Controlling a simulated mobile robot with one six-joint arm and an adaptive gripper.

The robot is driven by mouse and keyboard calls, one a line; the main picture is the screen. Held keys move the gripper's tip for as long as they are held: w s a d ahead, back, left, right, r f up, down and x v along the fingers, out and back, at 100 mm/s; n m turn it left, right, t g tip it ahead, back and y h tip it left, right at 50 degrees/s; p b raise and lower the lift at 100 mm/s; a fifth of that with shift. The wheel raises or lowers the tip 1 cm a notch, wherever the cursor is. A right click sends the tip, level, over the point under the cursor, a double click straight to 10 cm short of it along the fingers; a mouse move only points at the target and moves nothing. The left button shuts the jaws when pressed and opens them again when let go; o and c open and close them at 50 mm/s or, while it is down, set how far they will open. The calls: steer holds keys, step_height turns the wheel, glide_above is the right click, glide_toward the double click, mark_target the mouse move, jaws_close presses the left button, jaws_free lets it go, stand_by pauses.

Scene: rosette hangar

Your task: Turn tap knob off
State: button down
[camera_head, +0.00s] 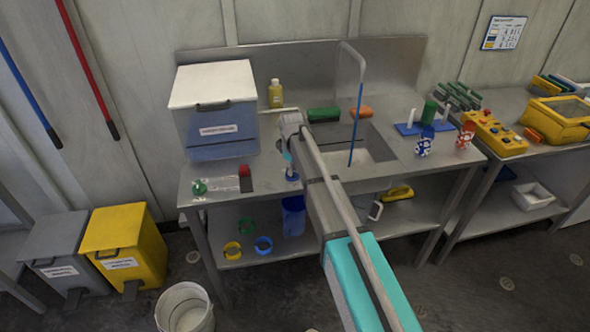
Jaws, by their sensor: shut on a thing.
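The tap (359,62) has a thin bent grey spout that rises behind the sink (380,145) at the back of the steel counter. A straight blue stream (356,125) runs from its end down to the sink. I cannot make out the tap knob; my arm covers part of the sink's left side. My gripper (290,164) points down over the left front of the counter. It appears shut on a small blue-and-white object (292,174), which is too small to identify. Whether that object touches the counter is unclear.
A white-lidded bin (215,105) stands left of my gripper. A red-and-dark block (245,178) and a green item (199,187) lie near the front edge. A yellow bottle (276,94), green block (323,114) and orange block (361,112) are behind.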

steer(key=m, duration=0.4)
steer(key=shift+w+a+m, duration=0.1)
steer(key=shift+w+m, duration=0.2)
steer(key=m, duration=0.3)
steer(key=shift+m, duration=0.4)
steer(key=c, duration=0.6)
jaws_free()
steer(key=shift+c, duration=0.2)
steer(key=shift+s, duration=0.1)
steer(key=shift+r, duration=0.1)
